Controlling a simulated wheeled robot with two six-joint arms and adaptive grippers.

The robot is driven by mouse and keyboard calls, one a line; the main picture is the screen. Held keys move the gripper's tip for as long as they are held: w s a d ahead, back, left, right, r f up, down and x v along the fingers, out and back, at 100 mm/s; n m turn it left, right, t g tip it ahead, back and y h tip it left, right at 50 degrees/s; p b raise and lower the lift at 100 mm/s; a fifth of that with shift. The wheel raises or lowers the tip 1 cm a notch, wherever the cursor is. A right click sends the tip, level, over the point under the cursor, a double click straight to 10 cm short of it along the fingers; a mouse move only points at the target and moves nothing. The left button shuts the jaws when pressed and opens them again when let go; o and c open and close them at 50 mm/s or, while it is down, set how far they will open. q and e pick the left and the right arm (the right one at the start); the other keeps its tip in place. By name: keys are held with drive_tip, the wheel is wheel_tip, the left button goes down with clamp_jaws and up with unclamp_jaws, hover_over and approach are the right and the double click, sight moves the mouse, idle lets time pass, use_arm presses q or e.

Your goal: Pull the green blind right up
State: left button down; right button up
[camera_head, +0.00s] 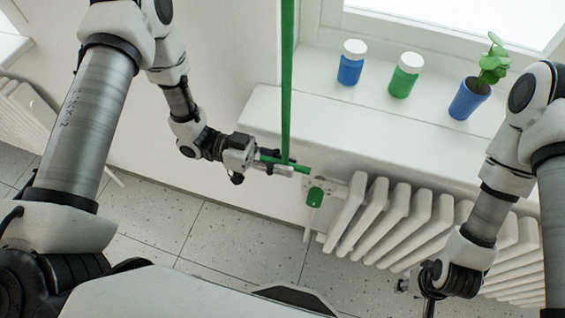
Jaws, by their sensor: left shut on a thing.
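A green strap (287,80) hangs straight down from the top edge of the head view, in front of the wall left of the window. At its lower end is a short green bar (301,168). My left gripper (273,164) is shut on this bar from the left, at about the height of the sill. The blind itself is not visible. My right gripper (425,288) is low at the right, in front of the radiator and away from the strap; its fingers are too hidden to tell their state.
The white sill (330,125) bears a blue jar (351,68), a green jar (402,82) and a plant in a blue pot (468,100). A white radiator (405,225) with a green-marked valve (315,197) stands below. The tiled floor (235,240) is clear.

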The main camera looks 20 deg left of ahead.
use_arm(q)
drive_tip(key=c, duration=1.1)
unclamp_jaws()
drive_tip(key=shift+w+d+f, duration=0.1)
drive_tip(key=shift+w, duration=0.05)
drive_tip(key=shift+c, duration=0.2)
drive_tip(key=a, duration=1.2)
drive_tip(key=shift+w, duration=0.2)
